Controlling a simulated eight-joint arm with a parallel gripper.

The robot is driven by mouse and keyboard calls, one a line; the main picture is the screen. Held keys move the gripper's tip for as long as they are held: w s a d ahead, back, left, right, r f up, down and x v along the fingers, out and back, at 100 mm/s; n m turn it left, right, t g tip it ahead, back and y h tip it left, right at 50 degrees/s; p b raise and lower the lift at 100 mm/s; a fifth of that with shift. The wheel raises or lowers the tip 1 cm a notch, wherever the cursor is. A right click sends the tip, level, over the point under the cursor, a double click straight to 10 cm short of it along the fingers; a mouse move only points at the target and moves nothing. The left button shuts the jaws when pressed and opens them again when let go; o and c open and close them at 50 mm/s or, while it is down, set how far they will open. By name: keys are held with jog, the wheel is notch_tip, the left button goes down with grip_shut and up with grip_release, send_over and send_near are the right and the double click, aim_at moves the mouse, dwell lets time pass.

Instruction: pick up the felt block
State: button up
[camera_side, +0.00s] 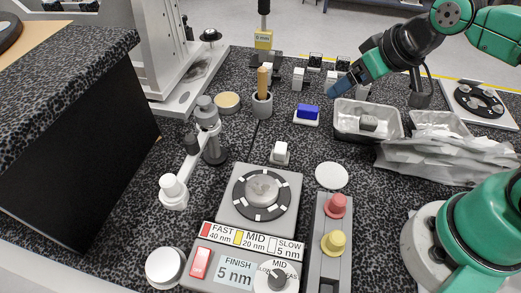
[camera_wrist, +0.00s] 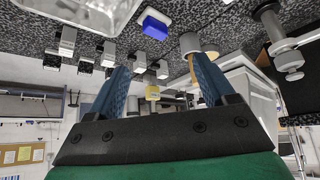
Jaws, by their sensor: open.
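A blue block on a white base (camera_side: 306,114), which looks like the felt block, sits on the dark speckled bench in the side view, left of the metal tray. It also shows at the top of the wrist view (camera_wrist: 154,25), beyond the fingertips and between their lines. My gripper (camera_side: 336,89) hangs above the bench, up and to the right of the block in the side view, and is apart from it. In the wrist view its two blue fingers (camera_wrist: 160,68) are spread with nothing between them.
A metal tray (camera_side: 341,129) with a grey lump (camera_side: 368,123) stands right of the block. A grey cup with a wooden handle (camera_side: 263,104) stands left. Several small white and black blocks stand behind.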

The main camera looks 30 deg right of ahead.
jog(key=w+a+f+n+g, duration=0.3)
jog(key=a+n+g, duration=0.1)
jog(key=a+n, duration=0.15)
jog(key=n+g, duration=0.2)
jog(key=n, duration=0.1)
send_over(281, 147)
notch_tip(281, 147, down, 4)
jog(key=shift+d+f, duration=0.1)
jog(key=shift+f, duration=0.15)
jog(key=shift+f+g, duration=0.3)
jog(key=shift+f, duration=2.7)
grip_shut()
